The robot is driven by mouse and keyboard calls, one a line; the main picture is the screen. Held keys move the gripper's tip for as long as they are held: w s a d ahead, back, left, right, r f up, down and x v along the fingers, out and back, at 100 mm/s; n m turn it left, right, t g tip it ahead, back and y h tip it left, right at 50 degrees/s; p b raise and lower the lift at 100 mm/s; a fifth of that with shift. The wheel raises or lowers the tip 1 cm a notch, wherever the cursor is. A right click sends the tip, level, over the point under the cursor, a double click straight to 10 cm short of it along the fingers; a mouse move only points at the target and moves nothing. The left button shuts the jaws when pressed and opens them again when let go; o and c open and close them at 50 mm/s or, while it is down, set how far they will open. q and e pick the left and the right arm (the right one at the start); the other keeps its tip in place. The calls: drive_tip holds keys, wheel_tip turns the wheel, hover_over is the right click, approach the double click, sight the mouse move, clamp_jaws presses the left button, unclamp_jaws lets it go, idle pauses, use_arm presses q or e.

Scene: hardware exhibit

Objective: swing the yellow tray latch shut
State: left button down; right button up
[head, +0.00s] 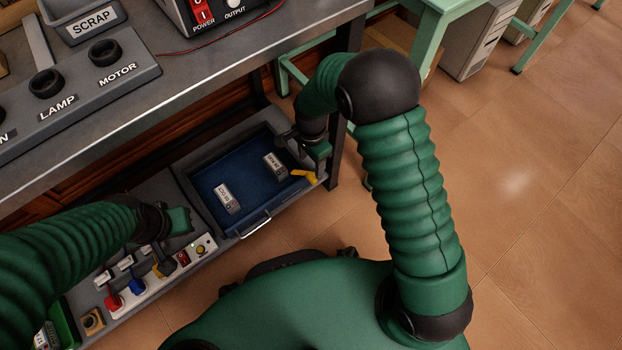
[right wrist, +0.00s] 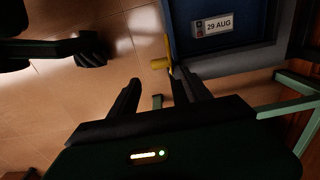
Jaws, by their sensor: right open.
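The yellow tray latch (head: 304,175) sticks out at the right front corner of the grey tray (head: 262,222) with a blue lining. In the right wrist view the latch (right wrist: 162,62) lies beside the tray's blue wall, close to one fingertip. My right gripper (head: 302,158) is over that corner; its fingers (right wrist: 157,80) are apart with nothing held. I cannot tell whether a finger touches the latch. My left gripper (head: 172,225) is over the lever panel; its fingers are too small and dark to tell.
Two white date labels (head: 227,197) lie in the tray, which sits under the bench (head: 230,70). A bench leg (head: 334,160) stands just right of the tray. A panel with coloured levers (head: 150,285) is at lower left.

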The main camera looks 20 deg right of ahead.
wheel_tip(320, 180, down, 9)
drive_tip(key=b, duration=0.4)
drive_tip(key=shift+r, duration=0.1)
drive_tip(key=shift+s, duration=0.15)
clamp_jaws()
